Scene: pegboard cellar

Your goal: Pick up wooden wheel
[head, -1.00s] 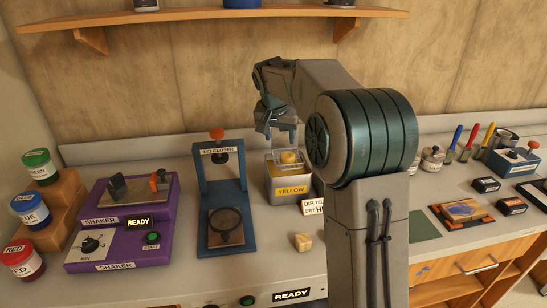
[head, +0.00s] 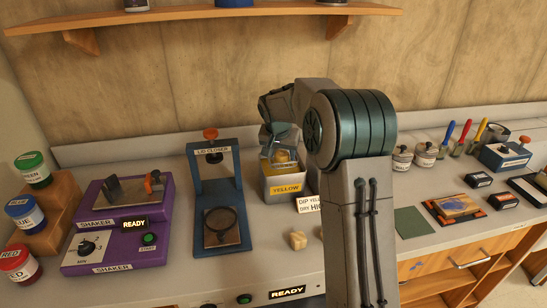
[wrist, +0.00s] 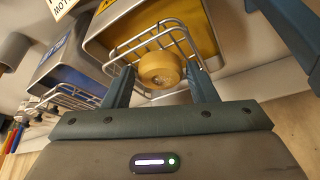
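The wooden wheel (wrist: 160,70) looks yellow and round with a small hole, and sits in a wire basket (wrist: 190,42) at the yellow tank (wrist: 108,40). In the head view the wheel (head: 284,157) shows only partly under my gripper, above the tank labelled YELLOW (head: 287,189). My gripper (wrist: 158,72) is open, with one finger to each side of the wheel and a visible gap on both sides. In the head view my gripper (head: 280,150) is just over the tank.
A blue lid closer (head: 218,200) and a purple shaker (head: 120,220) stand left of the tank.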

